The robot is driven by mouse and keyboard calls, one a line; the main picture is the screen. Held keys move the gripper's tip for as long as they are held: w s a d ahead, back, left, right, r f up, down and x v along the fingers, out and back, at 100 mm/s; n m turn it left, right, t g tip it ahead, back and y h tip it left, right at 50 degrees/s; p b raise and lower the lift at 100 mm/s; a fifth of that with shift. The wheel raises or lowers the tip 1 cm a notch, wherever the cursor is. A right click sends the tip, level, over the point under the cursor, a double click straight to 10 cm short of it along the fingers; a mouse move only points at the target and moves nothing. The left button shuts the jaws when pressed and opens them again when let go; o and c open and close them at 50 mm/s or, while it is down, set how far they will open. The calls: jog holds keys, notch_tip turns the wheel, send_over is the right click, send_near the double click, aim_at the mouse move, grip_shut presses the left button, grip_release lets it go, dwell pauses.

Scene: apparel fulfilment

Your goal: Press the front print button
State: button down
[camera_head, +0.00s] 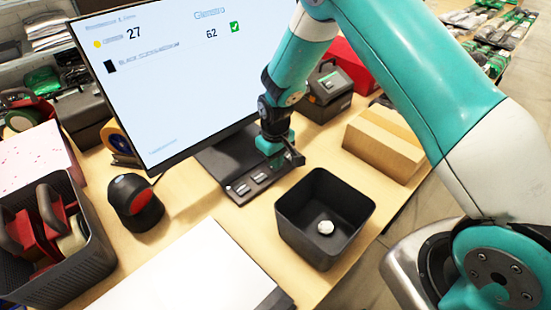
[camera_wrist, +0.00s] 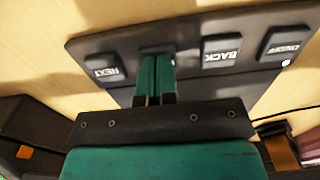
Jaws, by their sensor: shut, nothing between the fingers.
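A dark button panel (camera_head: 242,192) lies on the table at the foot of the monitor. In the wrist view the panel (camera_wrist: 190,46) shows upside-down button labels: NEXT (camera_wrist: 103,67), BACK (camera_wrist: 221,50) and one that seems to read ON/OFF (camera_wrist: 284,42). Another button (camera_wrist: 156,49) between NEXT and BACK is mostly covered by my fingertips, and its label is hidden. My gripper (camera_wrist: 157,66) is shut and empty, its green fingers together over that button. I cannot tell whether they touch it. In the head view my gripper (camera_head: 288,160) is at the panel's right end.
The monitor (camera_head: 165,75) stands behind the panel. A black bin (camera_head: 295,212) with a small white item (camera_head: 325,226) is in front of my gripper. A cardboard box (camera_head: 385,142) is to the right. A scanner (camera_head: 134,202) and a grey crate (camera_head: 92,262) are to the left.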

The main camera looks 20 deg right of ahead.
jog(key=shift+s+f+b, duration=0.1)
jog(key=shift+f+b, duration=0.6)
jog(key=shift+f, duration=0.2)
jog(key=shift+s, duration=0.1)
jog(key=shift+f, duration=0.1)
notch_tip(320, 180, up, 15)
jog(key=p, duration=0.2)
jog(key=shift+w, duration=0.25)
